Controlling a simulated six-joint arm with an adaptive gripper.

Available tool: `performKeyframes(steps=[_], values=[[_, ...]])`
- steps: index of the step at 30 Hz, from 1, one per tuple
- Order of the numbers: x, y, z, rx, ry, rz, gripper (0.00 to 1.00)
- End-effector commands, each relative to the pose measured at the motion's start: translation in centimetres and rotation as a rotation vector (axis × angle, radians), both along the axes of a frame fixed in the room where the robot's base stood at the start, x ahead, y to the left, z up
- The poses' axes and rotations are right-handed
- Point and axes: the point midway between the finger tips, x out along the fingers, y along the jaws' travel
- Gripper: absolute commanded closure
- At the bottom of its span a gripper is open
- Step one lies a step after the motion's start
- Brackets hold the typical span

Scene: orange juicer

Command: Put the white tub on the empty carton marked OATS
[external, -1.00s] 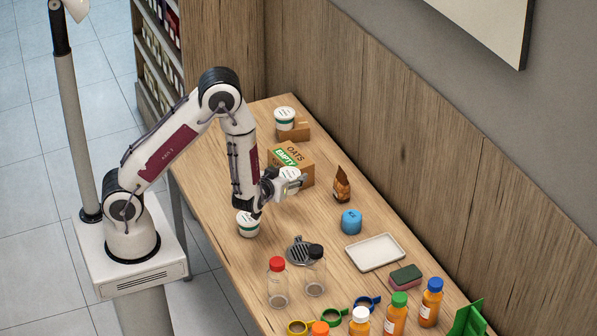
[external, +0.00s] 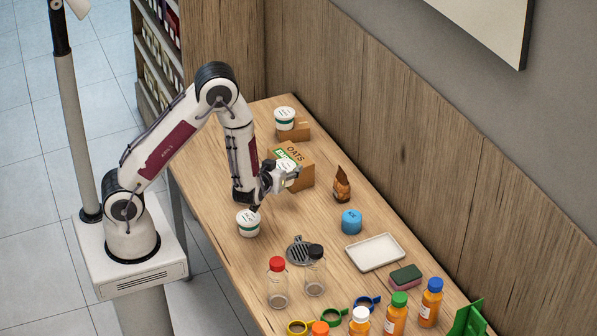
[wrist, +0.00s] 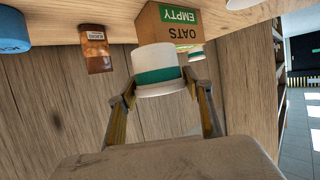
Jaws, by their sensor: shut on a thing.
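My gripper (external: 283,179) is shut on a white tub (wrist: 157,66) with a green band. It holds the tub in the air, in front of the upper part of the OATS carton in the external view. The tub also shows between the fingers (wrist: 161,92) in the wrist view, which is upside down. The brown carton (external: 305,172) stands on the table with a green EMPTY label. It also shows behind the tub in the wrist view (wrist: 172,28). The held tub hides part of the label in the external view.
A second white tub (external: 248,224) stands on the table, and a third (external: 285,117) sits on a low brown box (external: 298,132). An amber pouch (external: 342,185), blue tub (external: 351,222) and white tray (external: 375,252) stand nearer. Bottles crowd the near end.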

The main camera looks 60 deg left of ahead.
Motion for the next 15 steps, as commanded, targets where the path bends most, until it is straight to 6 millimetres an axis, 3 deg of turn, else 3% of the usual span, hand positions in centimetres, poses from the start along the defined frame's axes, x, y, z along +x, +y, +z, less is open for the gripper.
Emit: performKeyframes(steps=[15], values=[[3.5,10.7,5.8,-0.001,-0.007,0.154,0.75]])
